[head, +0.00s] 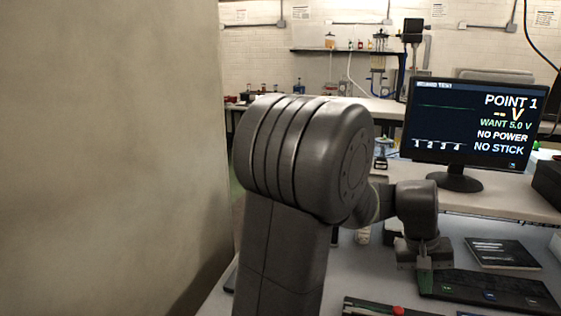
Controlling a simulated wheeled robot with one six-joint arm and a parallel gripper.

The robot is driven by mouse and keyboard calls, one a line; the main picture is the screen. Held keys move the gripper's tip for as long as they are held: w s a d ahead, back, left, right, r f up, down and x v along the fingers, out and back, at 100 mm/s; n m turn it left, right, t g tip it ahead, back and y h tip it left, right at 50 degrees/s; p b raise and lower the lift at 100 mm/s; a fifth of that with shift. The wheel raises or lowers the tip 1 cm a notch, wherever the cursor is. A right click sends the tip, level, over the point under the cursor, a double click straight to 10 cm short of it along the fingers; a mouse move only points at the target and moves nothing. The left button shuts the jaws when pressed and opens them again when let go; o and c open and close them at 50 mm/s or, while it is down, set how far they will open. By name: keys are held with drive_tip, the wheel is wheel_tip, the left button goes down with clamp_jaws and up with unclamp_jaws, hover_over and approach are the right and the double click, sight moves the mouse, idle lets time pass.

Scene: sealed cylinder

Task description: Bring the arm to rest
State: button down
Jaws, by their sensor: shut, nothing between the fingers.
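My arm fills the middle of the head view, bent at a large dark joint with its end reaching to the right over the bench. My gripper (425,262) points down at the far end, just left of a dark panel on the bench. It is small in the picture and partly dark against its surroundings; its fingers are together and I see nothing held. I cannot tell how far its tips are above the surface.
A monitor (471,126) reading "NO POWER" and "NO STICK" stands behind on a raised shelf. A dark panel (490,291) and a black booklet (501,253) lie on the bench. A device with a red button (398,310) is in front. A wall (110,150) closes the left.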

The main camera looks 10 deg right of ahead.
sight(401, 309)
drive_tip(key=f, duration=0.2)
drive_tip(key=a+f+b, duration=0.1)
drive_tip(key=f, duration=0.1)
drive_tip(key=w+f+b, duration=0.1)
drive_tip(key=f, duration=0.1)
drive_tip(key=shift+a+f, duration=0.2)
drive_tip(key=shift+a, duration=0.2)
drive_tip(key=shift+w+a+r+p, duration=0.3)
drive_tip(key=shift+w+a+r, duration=0.15)
drive_tip(key=shift+a+r, duration=0.2)
drive_tip(key=shift+s+d, duration=0.1)
drive_tip(key=shift+d, duration=0.05)
